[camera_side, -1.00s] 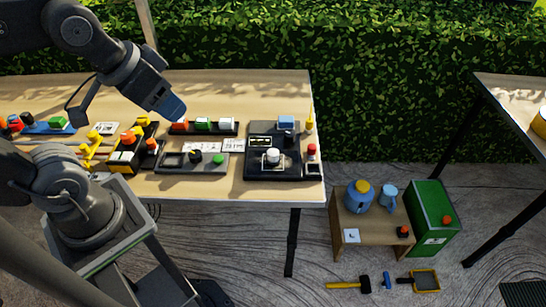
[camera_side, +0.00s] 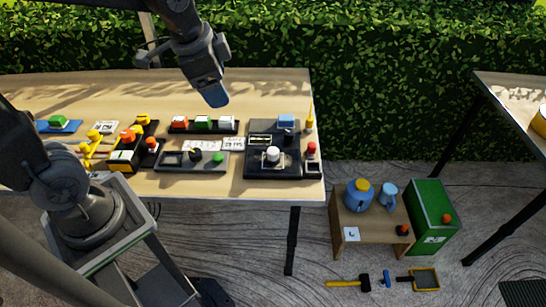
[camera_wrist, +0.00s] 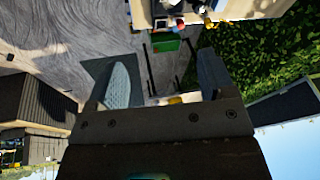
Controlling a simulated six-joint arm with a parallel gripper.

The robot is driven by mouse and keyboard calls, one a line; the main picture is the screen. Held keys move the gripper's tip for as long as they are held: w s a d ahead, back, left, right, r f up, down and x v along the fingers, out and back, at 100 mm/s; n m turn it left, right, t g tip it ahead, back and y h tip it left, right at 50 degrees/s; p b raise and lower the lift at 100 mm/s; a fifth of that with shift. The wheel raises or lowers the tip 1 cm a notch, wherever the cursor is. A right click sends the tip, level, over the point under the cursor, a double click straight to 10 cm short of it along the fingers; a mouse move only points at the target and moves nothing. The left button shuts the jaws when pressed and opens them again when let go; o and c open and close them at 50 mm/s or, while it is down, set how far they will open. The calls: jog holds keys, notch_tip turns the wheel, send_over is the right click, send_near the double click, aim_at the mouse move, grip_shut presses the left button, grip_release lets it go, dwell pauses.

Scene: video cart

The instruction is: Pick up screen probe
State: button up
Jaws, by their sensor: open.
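A slim yellow pointed tool (camera_side: 309,119), which may be the screen probe, stands upright at the right edge of the wooden table. My gripper (camera_side: 213,94) hangs above the back of the table, left of this tool and well apart from it. Its blue fingertips point down and slightly right. In the wrist view my gripper (camera_wrist: 167,75) shows two separated fingers with nothing held between them. A small yellow item (camera_wrist: 209,25) near the table edge at the top of that view may be the same tool; it is too small to be sure.
A black device (camera_side: 258,171) with a white knob sits left of the tool, and a red-topped item (camera_side: 311,152) stands in front of it. A black strip (camera_side: 188,128) carries coloured blocks. A low bench (camera_side: 345,216) and green cabinet (camera_side: 428,200) stand on the floor at right.

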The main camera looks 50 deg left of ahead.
jog(key=w+f+m+g, duration=0.1)
jog(key=w+f+m, duration=0.3)
jog(key=w, duration=0.2)
jog(key=m+g, duration=0.3)
jog(key=m, duration=0.4)
send_over(273, 150)
notch_tip(273, 150, down, 14)
jog(key=f, duration=0.7)
jog(key=shift+s+d+f, duration=0.15)
jog(key=shift+s+f, duration=0.05)
jog(key=shift+f, duration=0.05)
jog(key=shift+w+f, duration=0.15)
jog(key=shift+f, duration=2.7)
jog(key=shift+c, duration=0.2)
jog(key=c, duration=1)
jog(key=shift+c, duration=0.2)
jog(key=shift+r, duration=0.1)
